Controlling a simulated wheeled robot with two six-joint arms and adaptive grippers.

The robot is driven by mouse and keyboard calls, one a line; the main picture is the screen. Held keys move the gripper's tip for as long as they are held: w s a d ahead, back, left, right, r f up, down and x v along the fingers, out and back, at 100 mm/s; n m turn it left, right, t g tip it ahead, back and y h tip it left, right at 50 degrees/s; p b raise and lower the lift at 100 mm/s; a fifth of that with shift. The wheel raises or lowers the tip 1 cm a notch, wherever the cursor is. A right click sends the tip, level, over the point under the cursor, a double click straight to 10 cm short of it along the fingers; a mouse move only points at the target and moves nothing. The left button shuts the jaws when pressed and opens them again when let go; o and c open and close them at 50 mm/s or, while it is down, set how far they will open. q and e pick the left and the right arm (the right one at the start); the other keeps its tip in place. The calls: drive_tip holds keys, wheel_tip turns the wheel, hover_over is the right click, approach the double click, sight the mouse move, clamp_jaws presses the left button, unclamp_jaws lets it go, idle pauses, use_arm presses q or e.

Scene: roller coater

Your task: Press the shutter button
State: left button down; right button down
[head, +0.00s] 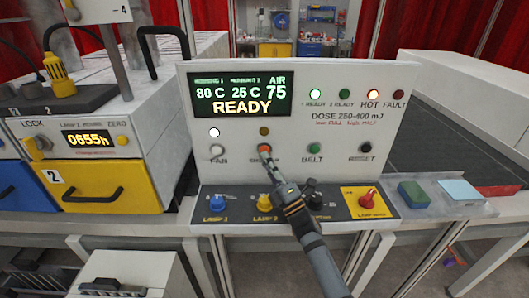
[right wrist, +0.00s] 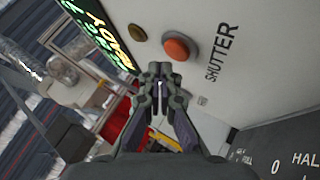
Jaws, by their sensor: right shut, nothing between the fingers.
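The shutter button (head: 264,149) is a round orange-red button on the white front of the control panel, below a small amber lamp. In the right wrist view the button (right wrist: 177,49) sits beside the word SHUTTER, with a dark ring round it. My right gripper (head: 269,163) comes up from below with its fingers together and empty, the tips close to the button. In the right wrist view the fingertips (right wrist: 160,76) show just below the button with a small gap in the picture. I cannot tell how far they are from the panel face. My left gripper is not in view.
The display (head: 240,95) reads READY. Fan (head: 217,150), belt (head: 314,148) and reset (head: 366,147) controls flank the button. Green and light-blue blocks lie to the right.

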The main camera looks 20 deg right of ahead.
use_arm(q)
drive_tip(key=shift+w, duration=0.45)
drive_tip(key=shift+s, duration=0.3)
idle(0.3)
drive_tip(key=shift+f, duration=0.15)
use_arm(e)
drive_tip(key=shift+w, duration=0.15)
use_arm(q)
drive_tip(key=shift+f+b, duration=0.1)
drive_tip(key=shift+b, duration=0.2)
use_arm(e)
drive_tip(key=shift+w, duration=0.2)
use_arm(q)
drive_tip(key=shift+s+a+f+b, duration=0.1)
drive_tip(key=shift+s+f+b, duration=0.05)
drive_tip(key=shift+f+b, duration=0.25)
use_arm(e)
drive_tip(key=shift+w+d+r, duration=0.15)
drive_tip(key=shift+w+r, duration=0.05)
drive_tip(key=shift+w, duration=0.05)
idle(0.4)
idle(0.5)
